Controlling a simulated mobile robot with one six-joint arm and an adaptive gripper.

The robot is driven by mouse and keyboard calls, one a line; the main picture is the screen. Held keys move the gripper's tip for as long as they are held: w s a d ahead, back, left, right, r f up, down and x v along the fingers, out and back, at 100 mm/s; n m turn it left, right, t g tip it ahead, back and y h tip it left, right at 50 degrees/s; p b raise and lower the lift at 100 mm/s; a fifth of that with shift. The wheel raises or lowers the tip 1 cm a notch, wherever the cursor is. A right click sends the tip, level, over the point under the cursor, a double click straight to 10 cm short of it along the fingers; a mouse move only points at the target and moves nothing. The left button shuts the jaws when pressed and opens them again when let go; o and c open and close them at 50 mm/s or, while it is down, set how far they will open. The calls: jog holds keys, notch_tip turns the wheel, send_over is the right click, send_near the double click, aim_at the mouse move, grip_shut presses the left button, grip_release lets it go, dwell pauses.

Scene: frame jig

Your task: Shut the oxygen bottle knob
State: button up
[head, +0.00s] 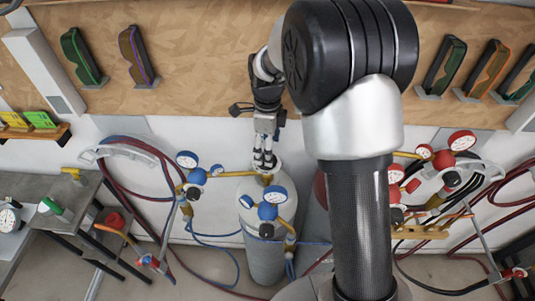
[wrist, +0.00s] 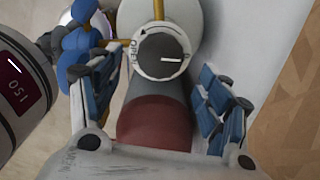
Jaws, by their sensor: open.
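The oxygen bottle (head: 263,255) is a grey cylinder standing against the wall in the middle of the head view, with blue-capped gauges at its top. The knob (wrist: 160,56) shows in the wrist view as a round dark grey knob with a white mark pointing right. It sits on a pale dial plate (wrist: 137,63) lettered OPEN with a small arrow. My gripper (head: 265,160) is above the bottle's top, pointing down. In the wrist view its blue-padded fingers (wrist: 157,78) are spread apart, one on each side, with a gap to the knob. Nothing is held.
Blue-capped gauges (head: 268,211) and a hose stand close in front of the bottle top. A red cylinder (head: 321,188) is partly hidden behind my arm. Red gauges (head: 444,158) and hoses are at right. A grey table (head: 70,205) stands at left.

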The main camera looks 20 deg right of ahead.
notch_tip(320, 180, up, 8)
jog(key=shift+f, duration=0.15)
dwell(0.5)
